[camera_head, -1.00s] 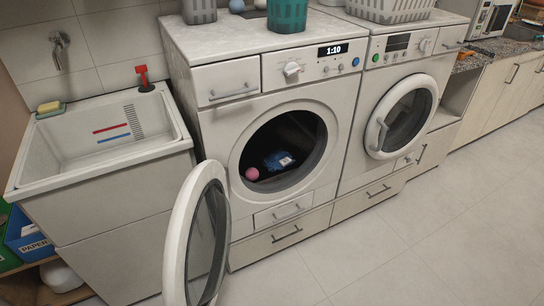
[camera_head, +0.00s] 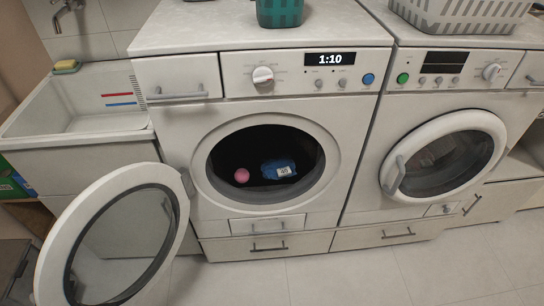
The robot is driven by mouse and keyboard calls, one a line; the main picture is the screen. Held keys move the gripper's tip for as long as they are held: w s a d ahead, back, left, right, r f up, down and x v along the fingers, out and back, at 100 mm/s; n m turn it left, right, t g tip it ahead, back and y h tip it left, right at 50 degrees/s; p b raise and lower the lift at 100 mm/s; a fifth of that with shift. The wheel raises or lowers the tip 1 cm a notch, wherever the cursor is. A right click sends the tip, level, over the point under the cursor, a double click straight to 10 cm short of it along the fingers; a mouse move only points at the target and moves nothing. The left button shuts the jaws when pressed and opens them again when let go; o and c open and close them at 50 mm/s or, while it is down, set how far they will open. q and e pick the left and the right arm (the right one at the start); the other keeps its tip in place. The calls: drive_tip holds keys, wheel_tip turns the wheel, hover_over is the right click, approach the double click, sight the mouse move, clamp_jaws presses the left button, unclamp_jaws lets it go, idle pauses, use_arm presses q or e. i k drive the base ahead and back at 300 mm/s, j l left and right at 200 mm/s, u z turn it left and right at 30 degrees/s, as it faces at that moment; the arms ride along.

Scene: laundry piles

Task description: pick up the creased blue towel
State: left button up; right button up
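A crumpled blue cloth (camera_head: 270,168) with a white tag marked 40 (camera_head: 284,172) lies inside the dark drum of the left washing machine (camera_head: 222,222). It looks like the creased blue towel. A pink ball (camera_head: 242,175) lies to its left in the same drum. The machine's round door (camera_head: 75,232) stands open, swung out to the left. Neither of my grippers is in view.
A second machine (camera_head: 365,205) on the right has its round door (camera_head: 487,125) shut. A sink (camera_head: 30,120) stands at the left. A teal container (camera_head: 280,12) and a grey basket (camera_head: 460,18) stand on top. The floor (camera_head: 350,280) in front is clear.

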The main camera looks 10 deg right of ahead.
sight(282, 165)
drive_tip(key=i+l+u, duration=0.1)
drive_tip(key=l+u, duration=0.2)
drive_tip(key=l, duration=1.05)
